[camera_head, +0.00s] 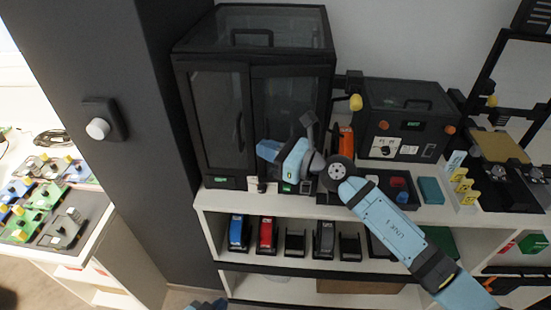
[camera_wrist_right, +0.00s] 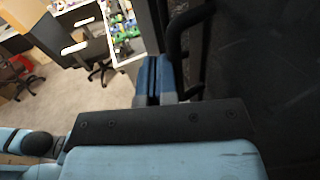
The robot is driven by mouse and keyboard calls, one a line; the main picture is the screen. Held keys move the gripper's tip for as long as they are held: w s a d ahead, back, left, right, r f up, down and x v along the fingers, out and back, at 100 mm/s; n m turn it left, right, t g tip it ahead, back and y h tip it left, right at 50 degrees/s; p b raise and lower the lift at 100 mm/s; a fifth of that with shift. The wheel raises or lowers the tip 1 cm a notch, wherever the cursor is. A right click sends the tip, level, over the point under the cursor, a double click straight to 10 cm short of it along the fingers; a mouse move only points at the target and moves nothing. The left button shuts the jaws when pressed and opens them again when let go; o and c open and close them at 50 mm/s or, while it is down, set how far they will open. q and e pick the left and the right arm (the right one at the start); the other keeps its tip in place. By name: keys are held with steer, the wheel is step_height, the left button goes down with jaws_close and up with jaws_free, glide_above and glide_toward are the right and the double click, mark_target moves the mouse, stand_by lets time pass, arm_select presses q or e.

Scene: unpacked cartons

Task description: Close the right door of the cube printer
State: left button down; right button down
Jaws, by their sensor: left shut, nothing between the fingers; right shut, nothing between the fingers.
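The cube printer (camera_head: 220,120) is the tall black cabinet at the upper left of the head view. Its right door (camera_head: 285,105) is a dark see-through panel that looks about flush with the front; I cannot tell whether a small gap is left. A curved handle (camera_head: 239,132) shows near the seam. My right gripper (camera_head: 266,150) is shut and empty in front of the right door's lower part. In the wrist view its blue fingers (camera_wrist_right: 156,78) are together, close to a dark handle (camera_wrist_right: 178,45). My left gripper (camera_head: 208,304) shows only partly at the bottom edge.
The printer stands on a white shelf (camera_head: 320,212), with several staplers below, including a red one (camera_head: 267,235). A smaller black machine (camera_head: 405,120) stands to the right. A dark post (camera_head: 150,130) rises at the left. A black tray (camera_head: 405,192) lies behind my right arm.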

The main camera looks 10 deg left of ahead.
steer(key=shift+w+a, duration=0.4)
steer(key=shift+w, duration=0.1)
stand_by(0.4)
